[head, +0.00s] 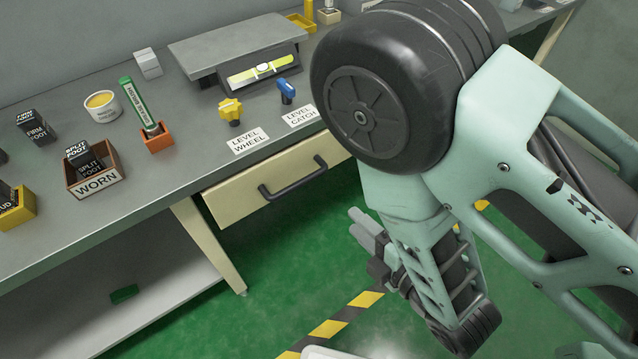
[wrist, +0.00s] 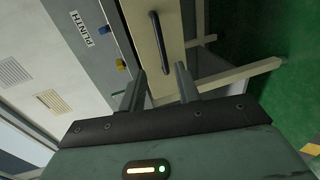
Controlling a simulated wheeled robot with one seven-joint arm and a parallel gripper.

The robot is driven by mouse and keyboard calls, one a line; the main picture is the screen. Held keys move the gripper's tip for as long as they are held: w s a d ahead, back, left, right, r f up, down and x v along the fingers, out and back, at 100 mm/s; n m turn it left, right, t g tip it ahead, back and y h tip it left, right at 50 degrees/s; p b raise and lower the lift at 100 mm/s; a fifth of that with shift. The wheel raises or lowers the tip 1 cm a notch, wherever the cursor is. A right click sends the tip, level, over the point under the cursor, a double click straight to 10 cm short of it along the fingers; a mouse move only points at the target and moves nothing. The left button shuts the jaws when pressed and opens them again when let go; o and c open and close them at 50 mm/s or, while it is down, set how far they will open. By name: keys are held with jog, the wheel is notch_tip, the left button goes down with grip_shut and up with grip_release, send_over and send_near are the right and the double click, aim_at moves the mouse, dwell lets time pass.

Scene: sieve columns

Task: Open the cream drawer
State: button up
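The cream drawer (head: 240,203) sits under the grey bench top and looks shut. Its dark bar handle (head: 292,181) stands out from the front. My gripper (head: 358,226) is in front of the bench, to the right of and below the handle in the head view, apart from it. In the wrist view, my gripper (wrist: 160,70) has its two fingers spread with nothing between them. The drawer front (wrist: 143,22) and the handle (wrist: 158,42) show beyond the fingertips, the handle's near end lined up with the gap. My arm hides the drawer's right end in the head view.
On the grey bench (head: 185,165) stand a yellow knob (head: 231,111), a blue catch (head: 286,91), a box marked WORN (head: 95,181) and an orange holder (head: 156,140). A cream bench leg (head: 212,245) stands left below the drawer. The green floor in front is clear.

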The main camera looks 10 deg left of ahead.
aim_at(308, 177)
jog(key=b+x, duration=1.3)
jog(key=x, duration=0.4)
jog(key=shift+w+d+b, duration=0.1)
jog(key=shift+b, duration=0.25)
grip_shut()
